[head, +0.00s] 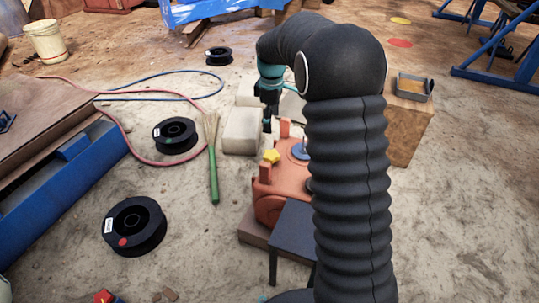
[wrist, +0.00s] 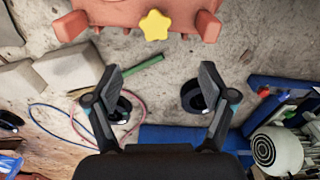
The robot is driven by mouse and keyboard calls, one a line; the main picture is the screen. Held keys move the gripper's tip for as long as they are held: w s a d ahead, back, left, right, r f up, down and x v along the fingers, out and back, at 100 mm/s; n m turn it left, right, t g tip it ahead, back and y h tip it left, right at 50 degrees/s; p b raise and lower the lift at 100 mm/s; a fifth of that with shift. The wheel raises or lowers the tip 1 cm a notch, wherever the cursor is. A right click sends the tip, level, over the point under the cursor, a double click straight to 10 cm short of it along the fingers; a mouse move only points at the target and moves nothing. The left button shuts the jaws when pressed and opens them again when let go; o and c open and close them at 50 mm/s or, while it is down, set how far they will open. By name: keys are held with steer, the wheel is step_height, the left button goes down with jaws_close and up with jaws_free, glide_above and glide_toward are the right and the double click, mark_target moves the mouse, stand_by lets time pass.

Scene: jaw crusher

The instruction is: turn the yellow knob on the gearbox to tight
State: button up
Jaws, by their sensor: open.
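The yellow star-shaped knob (head: 271,156) sits on the orange gearbox (head: 288,182) in the head view, left of my arm. In the wrist view the knob (wrist: 155,25) is at the top centre, on the edge of the gearbox (wrist: 105,12). My gripper (head: 267,122) shows small in the head view, partly hidden by my arm, and appears beyond the knob. In the wrist view my gripper (wrist: 160,74) is open and empty, its two fingers well apart, with the knob ahead of and between them, not touched. My arm hides the gearbox's right part.
Pale blocks (head: 241,130) stand left of my gripper, with a green-handled brush (head: 213,172) beside them. Black spools (head: 134,226) and red and blue hoses lie on the floor. A dark stool (head: 291,238) stands before the gearbox. A wooden box (head: 408,125) is at right.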

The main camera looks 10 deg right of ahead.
mark_target(270, 155)
steer(key=shift+n, duration=0.3)
steer(key=f, duration=0.5)
steer(key=w+f+b, duration=0.1)
steer(key=f, duration=0.4)
steer(key=f+b, duration=0.1)
steer(key=f, duration=0.4)
steer(key=shift+w+f, duration=0.15)
steer(key=shift+f, duration=0.15)
steer(key=c, duration=1.1)
